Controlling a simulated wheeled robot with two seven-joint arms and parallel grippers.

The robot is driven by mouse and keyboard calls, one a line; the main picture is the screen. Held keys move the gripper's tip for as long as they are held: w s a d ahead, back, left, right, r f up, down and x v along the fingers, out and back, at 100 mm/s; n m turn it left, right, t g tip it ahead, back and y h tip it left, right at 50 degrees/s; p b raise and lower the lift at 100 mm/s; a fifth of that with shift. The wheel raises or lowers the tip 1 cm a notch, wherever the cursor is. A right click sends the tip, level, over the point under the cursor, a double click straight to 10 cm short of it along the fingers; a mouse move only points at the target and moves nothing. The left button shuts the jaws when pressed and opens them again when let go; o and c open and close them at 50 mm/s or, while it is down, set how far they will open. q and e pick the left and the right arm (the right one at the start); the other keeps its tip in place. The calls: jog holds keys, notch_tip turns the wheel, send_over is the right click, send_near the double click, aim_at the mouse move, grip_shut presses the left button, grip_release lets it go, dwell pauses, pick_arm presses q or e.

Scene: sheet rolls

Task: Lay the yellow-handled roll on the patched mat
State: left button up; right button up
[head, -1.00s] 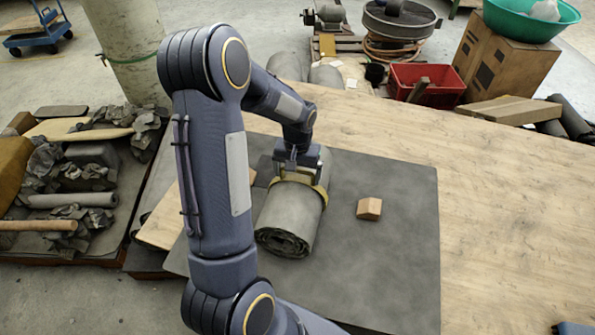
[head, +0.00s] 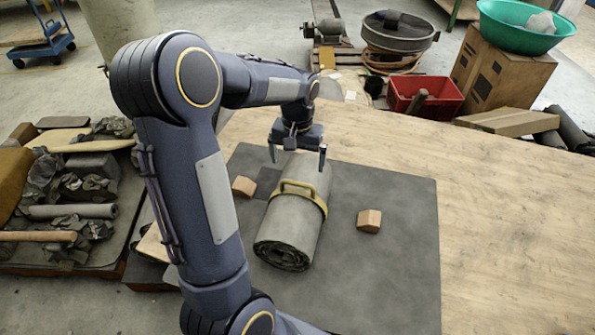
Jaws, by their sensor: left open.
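The grey roll (head: 287,228) lies on the dark mat (head: 395,255), its coiled end toward me. A yellow strap with a raised yellow handle (head: 297,187) goes around its middle. A darker square patch (head: 267,182) shows on the mat left of the roll, partly hidden by it. My left gripper (head: 298,162) is open and empty above the far end of the roll, apart from the handle. One wooden block (head: 243,187) sits left of the roll and another wooden block (head: 369,220) sits to its right. My right gripper is not in view.
The wooden table (head: 500,220) is clear to the right of the mat. A red crate (head: 426,92), a cardboard box (head: 500,70) and a green basin (head: 527,27) stand beyond it. A tray of scraps (head: 100,255) lies at left.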

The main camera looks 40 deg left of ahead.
pick_arm(q)
jog(key=s+d+r+m+t+h, duration=0.1)
jog(key=s+d+r+t+h, duration=0.15)
jog(key=s+d+r, duration=0.55)
jog(key=s+d+m+t+h, duration=0.1)
jog(key=s+d+m+t, duration=0.1)
jog(key=s+d, duration=0.5)
jog(key=s+t, duration=0.1)
jog(key=s, duration=0.3)
jog(key=shift+s+d+f, duration=0.2)
jog(key=shift+d+f, duration=0.05)
jog(key=shift+f, duration=0.15)
jog(key=shift+r+p, duration=0.6)
